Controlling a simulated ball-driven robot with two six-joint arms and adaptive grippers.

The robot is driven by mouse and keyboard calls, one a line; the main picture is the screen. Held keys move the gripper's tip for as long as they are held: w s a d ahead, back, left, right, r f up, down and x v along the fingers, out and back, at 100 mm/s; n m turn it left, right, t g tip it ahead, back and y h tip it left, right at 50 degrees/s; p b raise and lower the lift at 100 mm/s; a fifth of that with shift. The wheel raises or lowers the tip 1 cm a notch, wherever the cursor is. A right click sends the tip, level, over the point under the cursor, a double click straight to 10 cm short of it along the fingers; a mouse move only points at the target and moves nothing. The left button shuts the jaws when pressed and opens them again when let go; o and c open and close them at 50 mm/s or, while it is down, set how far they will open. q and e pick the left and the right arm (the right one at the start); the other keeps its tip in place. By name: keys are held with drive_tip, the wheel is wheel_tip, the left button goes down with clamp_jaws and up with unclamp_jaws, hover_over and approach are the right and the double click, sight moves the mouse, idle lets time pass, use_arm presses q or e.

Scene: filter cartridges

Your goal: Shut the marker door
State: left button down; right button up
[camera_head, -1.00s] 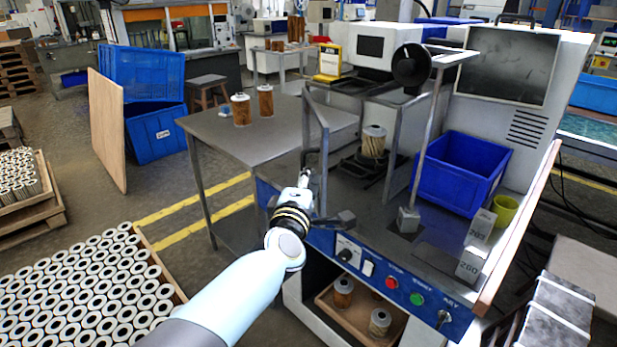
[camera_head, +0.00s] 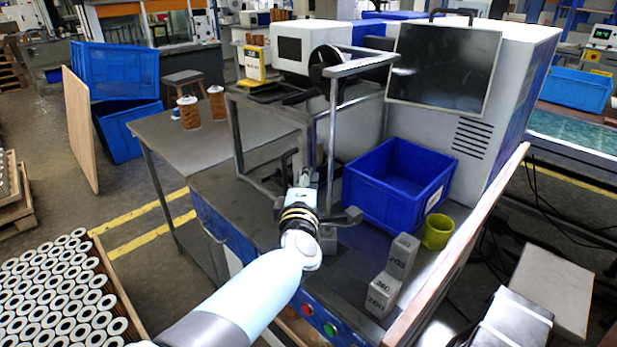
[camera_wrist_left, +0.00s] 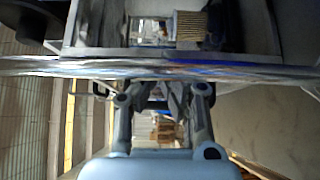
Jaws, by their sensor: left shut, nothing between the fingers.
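The marker door is a grey-framed clear panel (camera_head: 268,108) on the front of the marking machine. In the head view it stands between the left post and the tall right post, its free edge near my left gripper. I cannot tell whether it meets the right post. My left gripper (camera_head: 303,176) is shut and empty, low at the door's front side. In the left wrist view the fingers (camera_wrist_left: 160,92) lie just below a shiny bar (camera_wrist_left: 160,69), which looks like the door's edge; contact is unclear. A pleated filter cartridge (camera_wrist_left: 190,26) shows beyond the bar. My right gripper is not seen.
A blue crate (camera_head: 390,185), a yellow-green cup (camera_head: 437,231) and grey numbered blocks (camera_head: 392,275) stand right of the machine. A wooden edge board (camera_head: 470,235) borders the bench. Two filter cartridges (camera_head: 190,112) stand on the left table.

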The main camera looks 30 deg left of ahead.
sight(307, 131)
use_arm(q)
drive_tip(key=shift+w+d+r, duration=0.1)
drive_tip(key=shift+w, duration=0.05)
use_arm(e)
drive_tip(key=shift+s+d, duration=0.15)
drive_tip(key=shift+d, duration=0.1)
use_arm(q)
wheel_tip(307, 131, up, 10)
drive_tip(key=shift+r, duration=0.2)
idle(0.4)
drive_tip(key=shift+f, duration=0.15)
